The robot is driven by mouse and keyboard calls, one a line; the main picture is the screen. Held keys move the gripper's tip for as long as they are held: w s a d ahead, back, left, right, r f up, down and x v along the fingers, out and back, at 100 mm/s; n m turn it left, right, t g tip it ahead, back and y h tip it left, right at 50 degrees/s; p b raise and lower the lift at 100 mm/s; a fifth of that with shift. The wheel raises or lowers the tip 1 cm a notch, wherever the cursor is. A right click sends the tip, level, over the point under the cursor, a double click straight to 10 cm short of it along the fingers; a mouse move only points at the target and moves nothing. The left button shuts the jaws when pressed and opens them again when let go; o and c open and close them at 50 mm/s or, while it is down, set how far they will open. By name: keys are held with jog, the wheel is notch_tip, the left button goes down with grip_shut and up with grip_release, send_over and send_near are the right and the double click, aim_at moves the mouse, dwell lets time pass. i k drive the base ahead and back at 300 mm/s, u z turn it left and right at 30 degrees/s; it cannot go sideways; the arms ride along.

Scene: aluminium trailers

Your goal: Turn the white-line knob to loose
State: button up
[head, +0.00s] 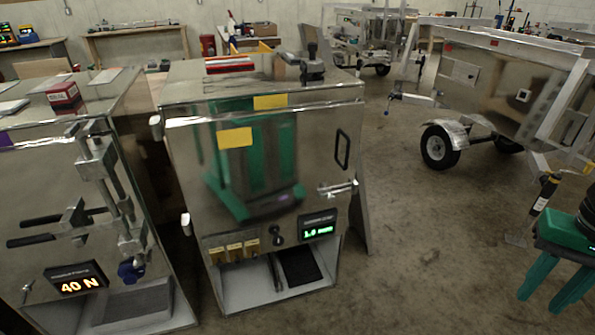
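A small dark knob (277,235) sits on the lower front panel of the middle steel cabinet (310,135), left of a green-lit display (318,230). It is too small to make out a white line or which way it points. A blue knob (131,271) sits at the foot of the clamp on the left cabinet; no white line shows on it. My gripper (541,304), green with two fingers apart, hangs at the right edge, well away from both cabinets. Nothing shows between its fingers.
The left cabinet (60,155) carries a metal clamp (100,165) and an orange "40 N" display (77,281). A handle (343,150) and a latch (338,189) stick out of the middle cabinet. Trailers (505,85) stand behind. The floor (420,245) between cabinet and gripper is clear.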

aim_at(277, 240)
jog(key=z, duration=1.45)
jog(key=k, duration=1.7)
jog(key=u, duration=1.6)
jog(key=i, duration=1)
